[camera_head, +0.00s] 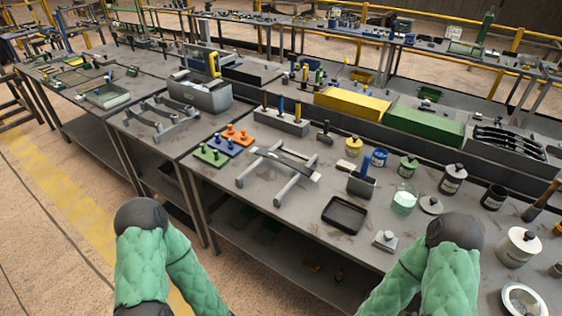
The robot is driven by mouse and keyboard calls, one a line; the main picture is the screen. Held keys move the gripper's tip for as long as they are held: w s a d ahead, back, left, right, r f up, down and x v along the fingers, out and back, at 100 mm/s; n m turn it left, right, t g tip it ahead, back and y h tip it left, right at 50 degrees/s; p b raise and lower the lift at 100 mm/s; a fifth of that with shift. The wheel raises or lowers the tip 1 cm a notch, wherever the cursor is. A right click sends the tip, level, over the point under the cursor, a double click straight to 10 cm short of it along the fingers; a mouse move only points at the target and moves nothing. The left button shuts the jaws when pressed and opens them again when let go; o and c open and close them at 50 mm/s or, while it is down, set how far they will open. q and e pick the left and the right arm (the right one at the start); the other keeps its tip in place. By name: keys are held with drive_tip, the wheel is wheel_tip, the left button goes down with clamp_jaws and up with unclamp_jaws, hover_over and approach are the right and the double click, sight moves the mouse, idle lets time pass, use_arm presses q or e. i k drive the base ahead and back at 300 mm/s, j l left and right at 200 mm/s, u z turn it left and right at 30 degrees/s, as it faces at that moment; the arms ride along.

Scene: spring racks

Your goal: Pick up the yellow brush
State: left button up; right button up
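A grey block rack (268,122) stands toward the back of the middle table, with several thin upright handles in it. One of these is a small yellow handle (298,109) at the rack's right end, beside a blue one. It may be the yellow brush, but it is too small to tell. My two green-sleeved arms show at the bottom left and bottom right, bent at black joints. Neither gripper is in view, and nothing held can be seen.
Yellow (352,103) and green (424,126) boxes stand behind. Clear floor lies at left.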

sight(297, 101)
drive_tip(key=z, duration=0.6)
drive_tip(key=i+j+z, duration=0.1)
drive_tip(key=j+z, duration=0.85)
drive_tip(key=j, duration=0.15)
drive_tip(key=k+j+z, duration=0.1)
drive_tip(key=j+z, duration=0.4)
